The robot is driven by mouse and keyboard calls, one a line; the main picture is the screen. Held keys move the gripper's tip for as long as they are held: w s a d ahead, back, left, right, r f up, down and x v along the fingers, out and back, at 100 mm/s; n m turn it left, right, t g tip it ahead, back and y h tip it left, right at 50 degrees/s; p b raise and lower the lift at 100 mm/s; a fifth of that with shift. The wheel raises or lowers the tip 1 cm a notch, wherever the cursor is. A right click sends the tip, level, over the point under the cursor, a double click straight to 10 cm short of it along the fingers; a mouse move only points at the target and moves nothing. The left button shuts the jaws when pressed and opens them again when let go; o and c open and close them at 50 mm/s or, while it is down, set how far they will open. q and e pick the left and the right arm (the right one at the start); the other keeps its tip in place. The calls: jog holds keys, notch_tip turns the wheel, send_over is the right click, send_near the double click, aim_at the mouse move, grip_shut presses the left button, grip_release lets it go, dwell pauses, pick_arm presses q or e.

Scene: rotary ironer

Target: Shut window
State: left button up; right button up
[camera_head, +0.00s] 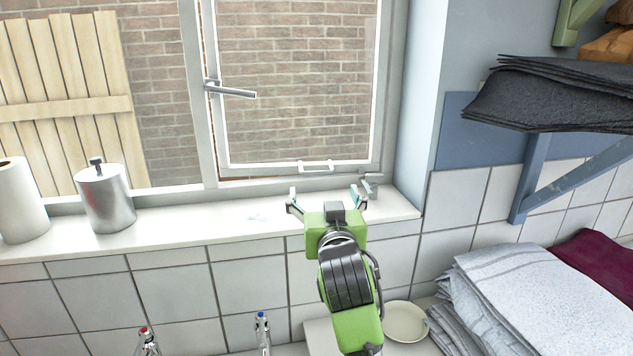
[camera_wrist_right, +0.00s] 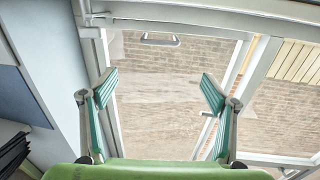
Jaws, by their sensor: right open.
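The white-framed window sash (camera_head: 300,80) is in the right half of the window in the head view. It stands slightly ajar, with a narrow gap along its lower edge. A grey lever handle (camera_head: 232,91) sticks out at its left side. A small white pull handle (camera_head: 316,165) is on its bottom rail; it also shows in the wrist view (camera_wrist_right: 160,40). My green right gripper (camera_head: 326,196) is open and empty over the sill, below the pull handle and apart from it. Its two teal-padded fingers (camera_wrist_right: 161,91) are spread wide in the wrist view. My left gripper is out of view.
A metal canister (camera_head: 105,200) and a white roll (camera_head: 20,200) stand on the left of the white sill (camera_head: 180,219). A grey latch piece (camera_head: 370,185) is right of the gripper. Folded towels (camera_head: 530,300), a shelf with dark cloths (camera_head: 550,95) and bottles (camera_head: 262,332) are nearby.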

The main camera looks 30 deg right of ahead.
aim_at(317, 174)
jog(key=shift+w+d+f, duration=0.25)
jog(key=shift+w+f, duration=0.2)
jog(key=shift+w, duration=0.15)
jog(key=shift+w+d+f, duration=0.25)
jog(key=shift+w+f, duration=0.15)
jog(key=shift+w, duration=0.15)
jog(key=p+x, duration=0.3)
jog(key=x, duration=0.8)
jog(key=shift+r, duration=0.2)
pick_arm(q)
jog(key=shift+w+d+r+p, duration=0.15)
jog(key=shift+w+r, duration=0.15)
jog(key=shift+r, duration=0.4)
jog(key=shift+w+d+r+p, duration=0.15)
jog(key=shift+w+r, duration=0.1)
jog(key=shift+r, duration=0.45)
pick_arm(e)
jog(key=shift+x, duration=0.8)
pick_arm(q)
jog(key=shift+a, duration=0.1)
pick_arm(e)
jog(key=shift+f, duration=0.1)
jog(key=shift+a, duration=0.1)
jog(key=c, duration=1.6)
jog(key=shift+o, duration=0.2)
